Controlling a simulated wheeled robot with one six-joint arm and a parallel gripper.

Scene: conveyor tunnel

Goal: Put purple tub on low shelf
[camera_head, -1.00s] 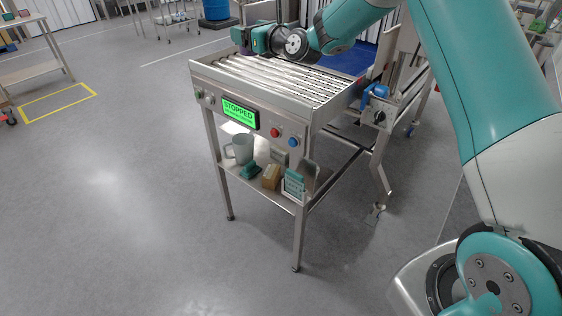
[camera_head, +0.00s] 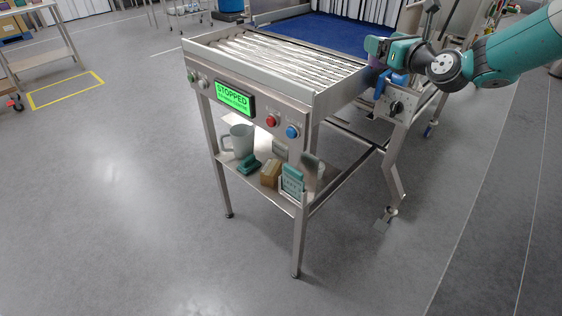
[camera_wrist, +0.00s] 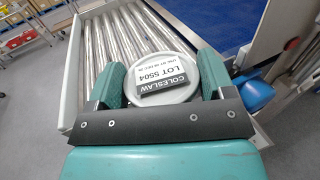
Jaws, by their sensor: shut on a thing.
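The tub shows in the wrist view as a round white lid (camera_wrist: 185,92) with a label reading COLESLAW, LOT 5504. My gripper (camera_wrist: 158,82) is shut on it, with one teal finger on each side. In the head view my gripper (camera_head: 374,52) is at the right side of the roller conveyor, near the blue-handled part. The tub's side is mostly hidden there, with only a little purple showing. The low shelf (camera_head: 246,184) is under the conveyor's control panel, below and left of my gripper.
The conveyor rollers (camera_head: 285,58) are bare. Open floor (camera_head: 120,190) lies to the left and in front.

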